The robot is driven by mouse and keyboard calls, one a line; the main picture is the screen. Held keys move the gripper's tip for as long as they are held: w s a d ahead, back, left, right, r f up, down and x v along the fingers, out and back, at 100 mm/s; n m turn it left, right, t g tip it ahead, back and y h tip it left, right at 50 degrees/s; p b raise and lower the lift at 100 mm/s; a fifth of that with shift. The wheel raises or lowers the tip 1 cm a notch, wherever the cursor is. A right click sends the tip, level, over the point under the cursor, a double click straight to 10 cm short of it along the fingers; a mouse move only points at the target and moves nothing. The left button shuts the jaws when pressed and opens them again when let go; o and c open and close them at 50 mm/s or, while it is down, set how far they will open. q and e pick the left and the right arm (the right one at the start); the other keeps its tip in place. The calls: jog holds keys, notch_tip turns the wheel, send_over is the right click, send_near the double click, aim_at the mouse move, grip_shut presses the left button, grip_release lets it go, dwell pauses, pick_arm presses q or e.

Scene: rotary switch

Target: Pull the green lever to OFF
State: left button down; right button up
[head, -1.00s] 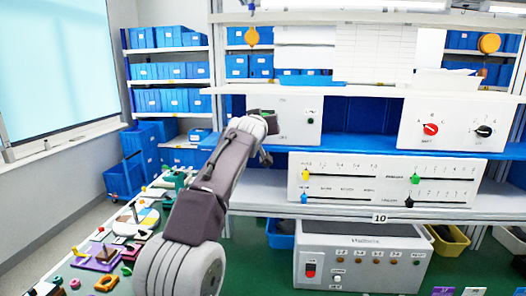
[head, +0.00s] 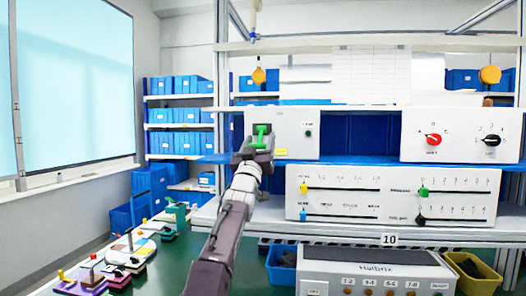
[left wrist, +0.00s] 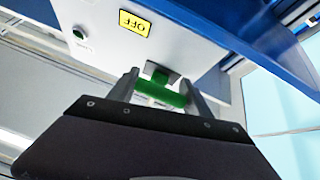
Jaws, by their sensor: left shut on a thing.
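The green lever (head: 261,131) is a T-shaped handle on the front of a white box (head: 296,122) on the blue shelf. It comes out of a dark slot in the panel. My left gripper (head: 259,147) reaches it from below and in front. In the left wrist view the fingers of my left gripper (left wrist: 160,92) stand on either side of the green crossbar (left wrist: 160,92) and are shut on it. My right gripper is out of view.
A small green button (head: 308,134) sits on the same box. A white box with red (head: 433,140) and black (head: 491,141) knobs stands to the right. A slider panel (head: 395,200) is below. Small colourful parts lie on the green table at lower left.

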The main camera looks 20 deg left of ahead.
pick_arm(q)
jog(key=shift+w+f+t, duration=0.15)
jog(key=shift+f+t, duration=0.05)
jog(key=shift+t, duration=0.2)
jog(key=shift+w+a+r+t, duration=0.1)
jog(key=shift+t, duration=0.3)
jog(key=shift+t+p, duration=0.3)
jog(key=shift+p, duration=0.05)
jog(key=shift+w+f, duration=0.1)
jog(key=shift+f, duration=0.1)
jog(key=c, duration=0.6)
grip_release()
jog(key=shift+o, duration=0.2)
